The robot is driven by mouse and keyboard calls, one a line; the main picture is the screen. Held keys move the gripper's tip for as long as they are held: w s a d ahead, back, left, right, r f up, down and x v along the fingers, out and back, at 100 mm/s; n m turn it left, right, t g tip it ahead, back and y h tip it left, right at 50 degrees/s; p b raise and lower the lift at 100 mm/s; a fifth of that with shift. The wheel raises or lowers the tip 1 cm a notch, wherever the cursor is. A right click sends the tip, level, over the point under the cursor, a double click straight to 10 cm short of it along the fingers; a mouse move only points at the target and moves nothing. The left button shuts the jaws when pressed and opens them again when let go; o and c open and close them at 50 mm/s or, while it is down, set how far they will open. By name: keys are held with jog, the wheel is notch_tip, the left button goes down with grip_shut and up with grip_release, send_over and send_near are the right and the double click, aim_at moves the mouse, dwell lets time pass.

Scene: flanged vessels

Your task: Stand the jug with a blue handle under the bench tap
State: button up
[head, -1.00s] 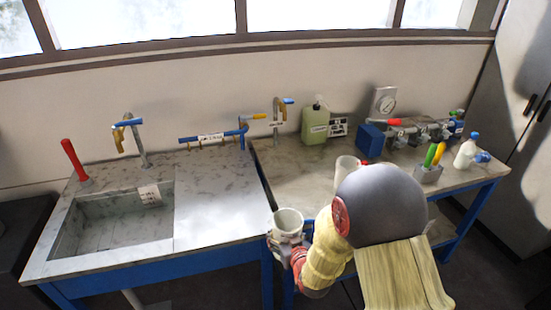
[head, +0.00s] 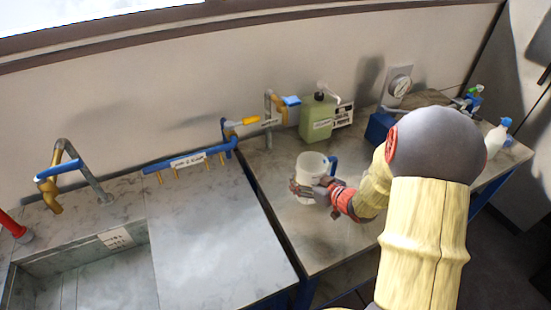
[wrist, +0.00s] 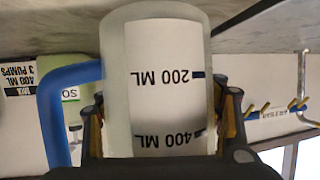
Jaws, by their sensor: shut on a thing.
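The jug with a blue handle (head: 312,168) is pale and translucent, and upright in the head view. My gripper (head: 316,190) is shut around its body. The jug is over the right-hand bench; I cannot tell whether its base touches the top. In the upside-down wrist view the jug (wrist: 165,75) fills the middle between the fingers (wrist: 160,125), with 200 ML and 400 ML marks and its handle (wrist: 55,110) at left. The bench tap (head: 268,118), with a blue lever, stands at the bench's back, behind and left of the jug.
A green canister (head: 318,122) stands right of the tap. A blue box (head: 380,127) and a white bottle (head: 496,140) are farther right. A sink with its own tap (head: 72,170) and a blue pipe rail (head: 195,160) lie left. Bench surface (head: 275,185) left of the jug is clear.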

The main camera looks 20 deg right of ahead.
jog(key=shift+w+d, duration=0.15)
jog(key=shift+w, duration=0.2)
jog(key=w+a+b, duration=0.1)
jog(key=w, duration=0.4)
jog(key=w+a+b, duration=0.1)
jog(key=w+b, duration=0.1)
jog(key=w, duration=0.4)
jog(key=w+a+b, duration=0.1)
jog(key=w+b, duration=0.1)
jog(key=w, duration=0.4)
jog(key=shift+w+a, duration=0.2)
jog(key=shift+a, duration=0.1)
jog(key=shift+f+b, duration=1.05)
jog(key=shift+f, duration=0.75)
jog(key=shift+r, duration=0.1)
jog(key=o, duration=1.4)
